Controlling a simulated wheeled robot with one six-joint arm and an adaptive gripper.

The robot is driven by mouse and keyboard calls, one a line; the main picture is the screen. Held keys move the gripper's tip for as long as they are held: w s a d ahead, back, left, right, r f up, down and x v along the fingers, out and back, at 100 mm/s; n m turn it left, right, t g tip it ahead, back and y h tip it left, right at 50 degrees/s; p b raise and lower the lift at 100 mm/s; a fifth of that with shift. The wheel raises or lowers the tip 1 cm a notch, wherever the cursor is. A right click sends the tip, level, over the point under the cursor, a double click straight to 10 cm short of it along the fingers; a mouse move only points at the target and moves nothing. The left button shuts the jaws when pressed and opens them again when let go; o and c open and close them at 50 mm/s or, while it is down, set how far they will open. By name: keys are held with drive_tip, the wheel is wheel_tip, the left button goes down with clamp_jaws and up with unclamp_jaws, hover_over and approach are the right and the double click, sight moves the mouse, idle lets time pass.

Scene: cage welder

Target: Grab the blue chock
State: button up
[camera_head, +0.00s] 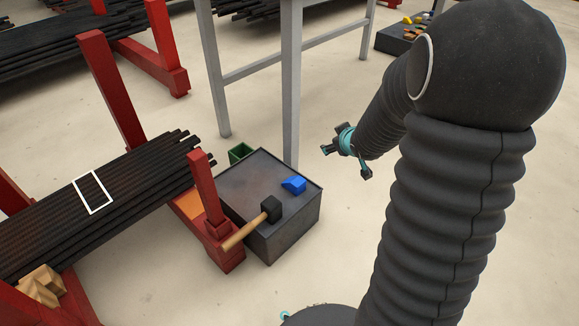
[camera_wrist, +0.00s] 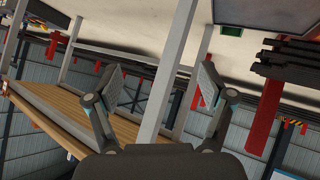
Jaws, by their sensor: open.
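The blue chock (camera_head: 294,185) is a small wedge resting on the dark metal box (camera_head: 290,232), near the right side of its top. A mallet (camera_head: 256,221) with a black head and wooden handle lies on the same box, to the front left of the chock. My gripper (camera_head: 344,158) is in the air to the right of the box and apart from the chock. In the wrist view my gripper (camera_wrist: 160,95) has its two fingers spread wide, with nothing held between them. The chock does not show in the wrist view.
A red rack (camera_head: 205,190) holding dark bars (camera_head: 120,195) stands left of the box. A grey table leg (camera_head: 290,90) rises just behind the box. A green bin (camera_head: 240,152) sits at the box's back left. The floor right of the box is clear.

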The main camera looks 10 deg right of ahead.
wheel_tip(320, 180, down, 12)
drive_tip(key=w+a+n+y, duration=0.1)
drive_tip(key=w+n+y, duration=0.1)
drive_tip(key=w+y, duration=0.15)
drive_tip(key=y, duration=0.5)
approach(291, 179)
drive_tip(key=shift+n+t, duration=0.3)
drive_tip(key=b+x, duration=0.1)
drive_tip(key=x, duration=0.9)
drive_tip(key=shift+a+f, duration=0.15)
drive_tip(key=shift+f, duration=0.1)
drive_tip(key=c, duration=1.1)
